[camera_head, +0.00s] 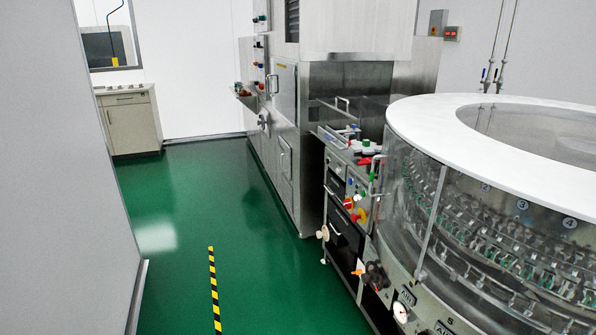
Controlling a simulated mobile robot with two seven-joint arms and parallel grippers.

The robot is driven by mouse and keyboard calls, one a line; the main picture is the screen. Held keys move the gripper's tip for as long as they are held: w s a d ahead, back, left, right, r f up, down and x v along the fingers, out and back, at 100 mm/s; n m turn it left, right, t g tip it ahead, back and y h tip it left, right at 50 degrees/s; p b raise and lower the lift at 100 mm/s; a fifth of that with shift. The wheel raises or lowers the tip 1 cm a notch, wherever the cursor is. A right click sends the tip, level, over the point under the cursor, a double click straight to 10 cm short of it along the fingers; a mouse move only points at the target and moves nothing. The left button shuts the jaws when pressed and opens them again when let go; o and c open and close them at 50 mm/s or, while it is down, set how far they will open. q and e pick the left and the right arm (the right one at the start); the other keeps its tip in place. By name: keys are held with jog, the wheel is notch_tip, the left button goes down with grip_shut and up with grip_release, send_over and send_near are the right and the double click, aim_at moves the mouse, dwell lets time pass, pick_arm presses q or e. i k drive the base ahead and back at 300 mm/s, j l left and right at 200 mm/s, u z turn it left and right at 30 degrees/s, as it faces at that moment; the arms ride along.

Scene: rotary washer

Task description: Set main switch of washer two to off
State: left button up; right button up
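A large round washer (430,120) with a white top ring and clear side walls fills the right side. Racks with several small holders show inside it. At its left stands a narrow control panel (350,190) with several coloured knobs and buttons. A red and yellow rotary switch (359,215) sits low on this panel; its position is too small to read. No label naming washer two is readable, so I cannot tell which machine that is. Neither of my grippers is in view.
A tall steel cabinet machine (285,110) with buttons and handles stands behind the panel. Green floor (185,230) with a yellow-black stripe (214,290) is clear in the middle. A white wall (60,200) bounds the left. A grey cabinet (130,122) stands at the back left.

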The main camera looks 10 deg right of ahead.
aim_at(348, 203)
jog(key=i+j+z, duration=0.15)
jog(key=i, duration=1.25)
jog(key=i+l+z, duration=0.1)
jog(key=i+z, duration=0.55)
jog(key=z, duration=0.15)
jog(key=i+j+z, duration=0.15)
jog(key=i+z, duration=0.25)
jog(key=k, duration=0.05)
